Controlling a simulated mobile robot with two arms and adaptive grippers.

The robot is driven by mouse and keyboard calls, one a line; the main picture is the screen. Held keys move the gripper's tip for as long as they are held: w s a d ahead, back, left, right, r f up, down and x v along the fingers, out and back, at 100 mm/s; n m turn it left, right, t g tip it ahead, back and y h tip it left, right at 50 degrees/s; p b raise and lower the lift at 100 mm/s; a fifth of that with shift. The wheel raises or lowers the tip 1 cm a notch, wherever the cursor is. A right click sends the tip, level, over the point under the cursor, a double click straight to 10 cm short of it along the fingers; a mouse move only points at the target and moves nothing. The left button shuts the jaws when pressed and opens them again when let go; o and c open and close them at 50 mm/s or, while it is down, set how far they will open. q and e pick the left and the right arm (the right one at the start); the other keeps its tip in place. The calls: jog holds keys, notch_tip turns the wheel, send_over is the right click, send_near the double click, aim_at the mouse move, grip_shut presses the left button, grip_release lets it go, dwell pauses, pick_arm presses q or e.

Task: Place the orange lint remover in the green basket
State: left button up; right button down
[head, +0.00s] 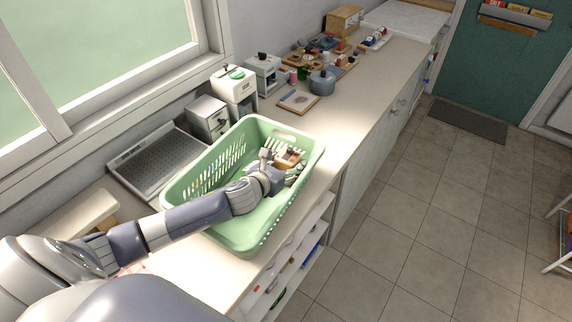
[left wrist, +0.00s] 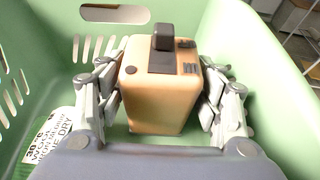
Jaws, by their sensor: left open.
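The green basket (head: 240,232) stands on the counter in the middle of the head view. Its pale green walls (left wrist: 274,120) surround my gripper in the left wrist view. The orange lint remover (left wrist: 158,98) is inside the basket, upright between my left gripper's fingers, with a dark knob on top. It also shows in the head view (head: 288,158), partly hidden by my gripper. My left gripper (head: 280,166) reaches down into the basket and is open, with its fingers on both sides of the lint remover. My right gripper is not in view.
A grey ridged drainboard (head: 158,163) lies left of the basket. Small appliances (head: 235,86), a blue-grey pot (head: 321,82) and several small items stand farther along the counter. A printed label (left wrist: 52,137) shows inside the basket.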

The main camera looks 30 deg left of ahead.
pick_arm(q)
jog(key=shift+r, duration=0.2)
jog(key=shift+s, duration=0.35)
jog(key=b+v, duration=0.2)
jog(key=v, duration=0.9)
jog(key=shift+r, duration=0.2)
jog(key=shift+s+r, duration=0.1)
